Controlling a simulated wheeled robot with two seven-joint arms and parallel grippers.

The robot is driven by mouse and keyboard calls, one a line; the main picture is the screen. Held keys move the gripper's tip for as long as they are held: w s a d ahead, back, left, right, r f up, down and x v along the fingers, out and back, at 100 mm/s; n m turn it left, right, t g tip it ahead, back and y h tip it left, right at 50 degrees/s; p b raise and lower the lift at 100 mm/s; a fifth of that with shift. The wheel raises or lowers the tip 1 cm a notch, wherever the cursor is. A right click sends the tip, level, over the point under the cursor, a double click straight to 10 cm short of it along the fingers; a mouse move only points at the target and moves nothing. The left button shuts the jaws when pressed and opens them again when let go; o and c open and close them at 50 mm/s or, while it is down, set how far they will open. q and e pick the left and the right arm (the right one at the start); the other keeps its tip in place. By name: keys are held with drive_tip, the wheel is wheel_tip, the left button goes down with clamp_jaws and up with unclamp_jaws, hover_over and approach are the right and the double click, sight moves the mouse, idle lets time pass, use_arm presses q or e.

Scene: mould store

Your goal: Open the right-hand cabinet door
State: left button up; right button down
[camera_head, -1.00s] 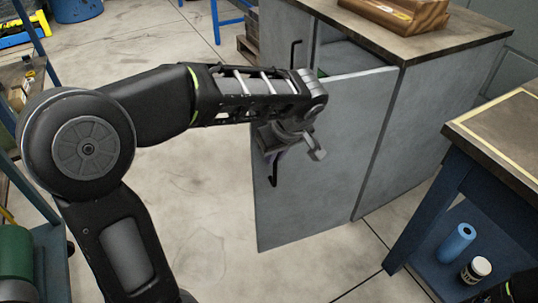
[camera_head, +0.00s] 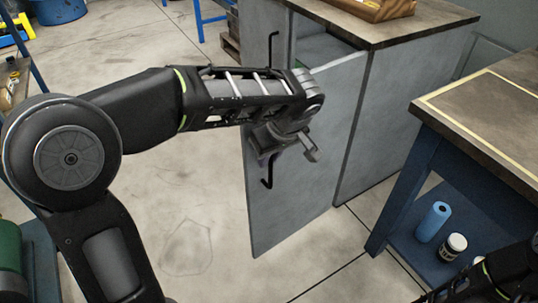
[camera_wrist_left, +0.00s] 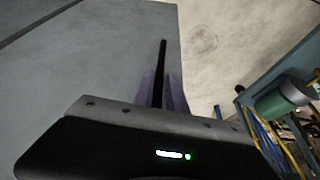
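The right-hand cabinet door (camera_head: 305,175) is a grey panel standing partly open, swung out from the grey cabinet (camera_head: 400,105). A gap shows behind its top edge. Its black bar handle (camera_head: 268,178) is partly hidden by my left gripper (camera_head: 267,155), which is at the door's free edge. In the left wrist view the handle (camera_wrist_left: 162,75) stands between the purple fingers of my left gripper (camera_wrist_left: 161,92), which look closed around it, with the door (camera_wrist_left: 90,65) to the left. My right gripper is not visible; only a dark piece of my right arm shows at bottom right.
The left cabinet door has its own black handle (camera_head: 272,48). The floor left of the door is clear.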

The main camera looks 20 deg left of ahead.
use_arm(q)
drive_tip(key=p+v, duration=0.2)
drive_tip(key=v, duration=0.5)
drive_tip(key=shift+s+d+r+p, duration=0.1)
drive_tip(key=shift+d+r+p, duration=0.1)
drive_tip(key=shift+r+p, duration=0.15)
idle(0.5)
